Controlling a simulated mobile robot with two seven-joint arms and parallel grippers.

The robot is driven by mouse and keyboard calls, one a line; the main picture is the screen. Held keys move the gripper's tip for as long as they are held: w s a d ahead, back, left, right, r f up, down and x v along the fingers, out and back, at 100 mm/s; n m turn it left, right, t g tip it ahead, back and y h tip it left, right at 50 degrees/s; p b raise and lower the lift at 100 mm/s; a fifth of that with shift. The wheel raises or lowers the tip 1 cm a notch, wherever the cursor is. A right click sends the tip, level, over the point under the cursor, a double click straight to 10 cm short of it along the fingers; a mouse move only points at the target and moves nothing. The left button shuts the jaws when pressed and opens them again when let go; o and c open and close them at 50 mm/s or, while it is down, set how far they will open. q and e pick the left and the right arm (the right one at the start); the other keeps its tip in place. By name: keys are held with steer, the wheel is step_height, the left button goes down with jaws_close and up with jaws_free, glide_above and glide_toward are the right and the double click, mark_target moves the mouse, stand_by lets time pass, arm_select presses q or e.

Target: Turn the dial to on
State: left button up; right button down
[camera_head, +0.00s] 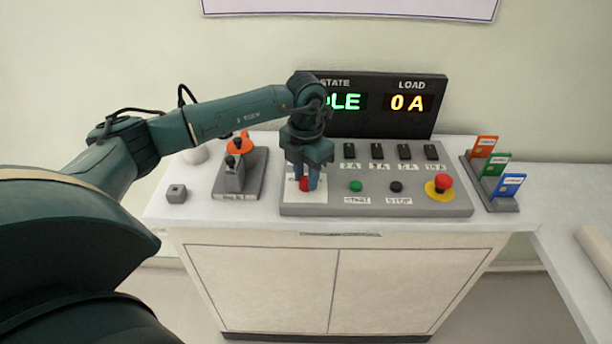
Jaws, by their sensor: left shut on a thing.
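The dial (304,185) shows as a small red part on a white plate at the left end of the grey control panel (420,211). My left gripper (305,184) points down over it, with its fingers shut on the dial. The gripper hides most of the dial, so I cannot tell which way it points. The black display (375,121) behind the panel shows green letters ending in "LE" under STATE, partly hidden by my arm, and "0 A" under LOAD. My right gripper is not in view.
The panel also carries several black switches (376,152), a green START button (355,186), a black STOP button (396,186) and a red emergency button (443,182). A grey fixture with an orange disc (239,145) stands left. Coloured cards (508,184) stand in a holder at right.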

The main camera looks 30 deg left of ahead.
mark_target(306, 180)
arm_select(q)
steer(key=shift+r, duration=0.1)
stand_by(0.4)
steer(key=o, duration=1)
step_height(306, 180, up, 13)
steer(key=shift+r+b, duration=0.1)
steer(key=shift+b, duration=0.35)
